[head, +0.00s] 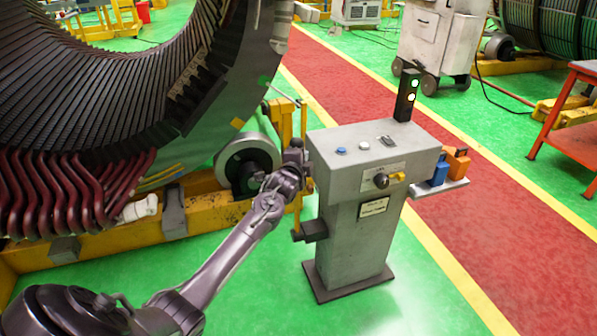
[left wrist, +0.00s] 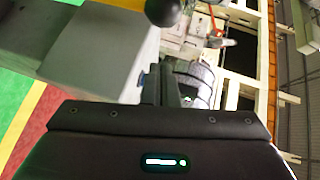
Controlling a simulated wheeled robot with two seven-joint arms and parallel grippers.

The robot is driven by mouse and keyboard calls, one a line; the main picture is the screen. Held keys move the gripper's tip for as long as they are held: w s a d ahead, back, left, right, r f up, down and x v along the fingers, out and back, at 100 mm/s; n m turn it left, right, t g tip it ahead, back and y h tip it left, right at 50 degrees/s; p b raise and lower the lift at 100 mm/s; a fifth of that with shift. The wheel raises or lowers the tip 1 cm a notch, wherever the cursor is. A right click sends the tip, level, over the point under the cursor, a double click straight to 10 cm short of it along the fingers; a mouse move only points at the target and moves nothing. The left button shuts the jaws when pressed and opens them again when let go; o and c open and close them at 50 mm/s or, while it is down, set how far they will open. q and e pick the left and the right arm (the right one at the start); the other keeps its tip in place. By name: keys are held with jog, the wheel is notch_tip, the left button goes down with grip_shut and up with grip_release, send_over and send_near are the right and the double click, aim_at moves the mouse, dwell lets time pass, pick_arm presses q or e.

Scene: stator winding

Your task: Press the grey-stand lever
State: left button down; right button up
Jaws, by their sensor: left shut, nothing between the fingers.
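The grey stand (head: 345,240) stands on the green floor in the head view, with buttons on its sloped top. A dark round knob (head: 296,143) shows at its left side, and a dark ball knob (left wrist: 163,10) shows at the top of the left wrist view. My left gripper (head: 301,168) is beside the stand's left side, close to the knob. In the left wrist view its fingers (left wrist: 167,83) are shut and empty, below the ball; contact cannot be told. My right gripper is not in view.
A signal light (head: 407,95) stands on the stand's back corner. A side shelf (head: 440,187) holds blue and orange items. A large stator ring (head: 95,90) on a yellow frame (head: 110,225) fills the left. Green floor is free in front of the stand.

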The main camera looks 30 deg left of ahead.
pick_arm(q)
jog(key=f+v, duration=0.1)
jog(key=v, duration=0.6)
jog(key=shift+r, duration=0.2)
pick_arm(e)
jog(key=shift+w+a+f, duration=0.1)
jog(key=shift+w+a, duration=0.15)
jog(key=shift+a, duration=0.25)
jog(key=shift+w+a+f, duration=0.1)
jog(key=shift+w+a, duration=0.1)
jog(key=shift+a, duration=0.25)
pick_arm(q)
jog(key=shift+s+d, duration=0.1)
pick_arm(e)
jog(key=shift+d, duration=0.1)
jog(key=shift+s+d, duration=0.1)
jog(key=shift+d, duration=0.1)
